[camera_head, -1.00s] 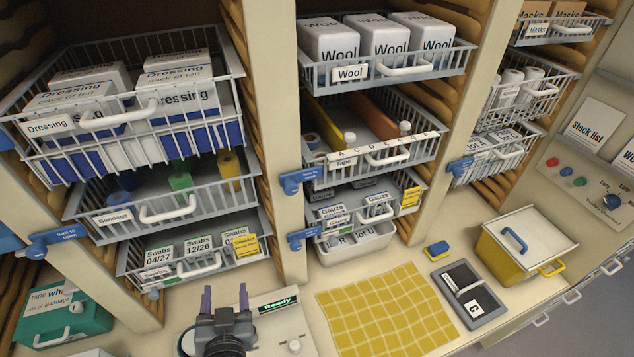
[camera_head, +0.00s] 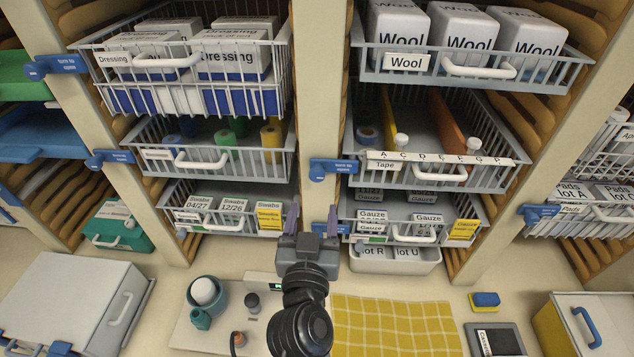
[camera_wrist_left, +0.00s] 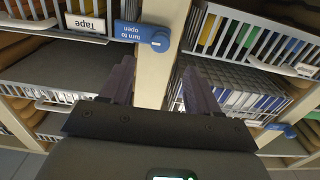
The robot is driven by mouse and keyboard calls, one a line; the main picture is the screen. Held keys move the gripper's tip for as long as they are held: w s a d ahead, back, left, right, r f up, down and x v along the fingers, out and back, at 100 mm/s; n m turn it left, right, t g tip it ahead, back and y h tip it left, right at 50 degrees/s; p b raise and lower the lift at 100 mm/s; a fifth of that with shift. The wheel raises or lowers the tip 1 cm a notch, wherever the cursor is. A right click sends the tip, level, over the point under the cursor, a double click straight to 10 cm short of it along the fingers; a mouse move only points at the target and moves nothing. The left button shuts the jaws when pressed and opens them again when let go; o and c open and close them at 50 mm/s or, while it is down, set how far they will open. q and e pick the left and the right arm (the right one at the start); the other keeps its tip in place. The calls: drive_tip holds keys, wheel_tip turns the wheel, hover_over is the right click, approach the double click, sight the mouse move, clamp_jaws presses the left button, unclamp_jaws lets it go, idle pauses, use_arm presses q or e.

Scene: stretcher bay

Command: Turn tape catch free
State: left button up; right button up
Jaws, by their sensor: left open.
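The Tape basket (camera_head: 440,178) is in the right-middle of the head view, with its Tape label (camera_head: 385,165) and white handle. Its blue catch (camera_head: 333,168) sits on the post at the basket's left, lying level with its arm towards the basket. In the left wrist view the catch (camera_wrist_left: 145,37) reads "turn to open", upside down, beside the Tape label (camera_wrist_left: 85,25). My left gripper (camera_head: 312,220) is open and empty, in front of the post and lower than the catch in the head view. In the wrist view its fingers (camera_wrist_left: 158,88) are apart from the catch. My right gripper is not in view.
A Gauze basket (camera_head: 410,225) hangs below, its blue catch (camera_head: 330,228) partly behind my left gripper. A Wool basket (camera_head: 470,66) is above. Bandage (camera_head: 215,160) and Swabs (camera_head: 225,213) baskets are left of the post. A yellow checked cloth (camera_head: 395,325) lies on the counter.

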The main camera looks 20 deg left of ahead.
sight(317, 177)
use_arm(q)
drive_tip(key=p+x, duration=0.1)
drive_tip(key=x, duration=0.8)
clamp_jaws()
